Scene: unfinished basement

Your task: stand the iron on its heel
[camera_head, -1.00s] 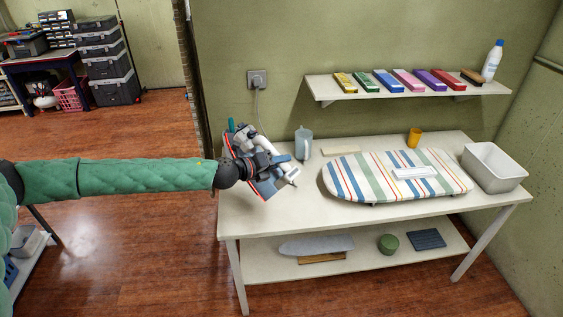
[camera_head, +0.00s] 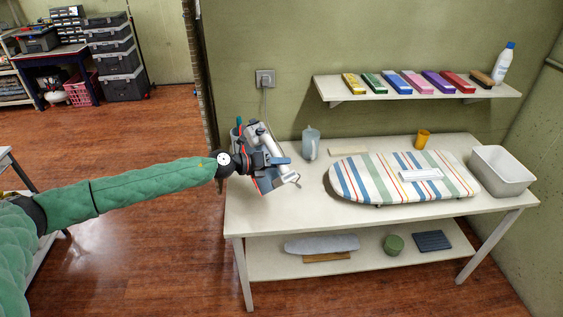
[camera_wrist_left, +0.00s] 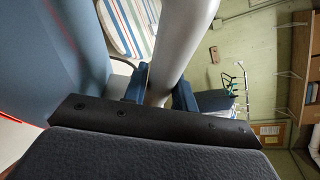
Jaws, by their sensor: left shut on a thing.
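The iron (camera_head: 265,184), blue-grey with a red line along its body and a light grey handle, is at the left end of the table (camera_head: 300,208). It is steeply tilted, and I cannot tell whether it touches the tabletop. My left gripper (camera_head: 277,160) is shut on its handle. In the left wrist view the grey handle (camera_wrist_left: 178,45) passes between the blue fingertips (camera_wrist_left: 160,92), and the blue iron body (camera_wrist_left: 60,45) fills the left side. The gripper and arm hide part of the iron. My right gripper is not in view.
A grey jug (camera_head: 311,146) stands close right of the iron. A cord runs to the wall socket (camera_head: 265,79). Bare tabletop lies in front of the iron.

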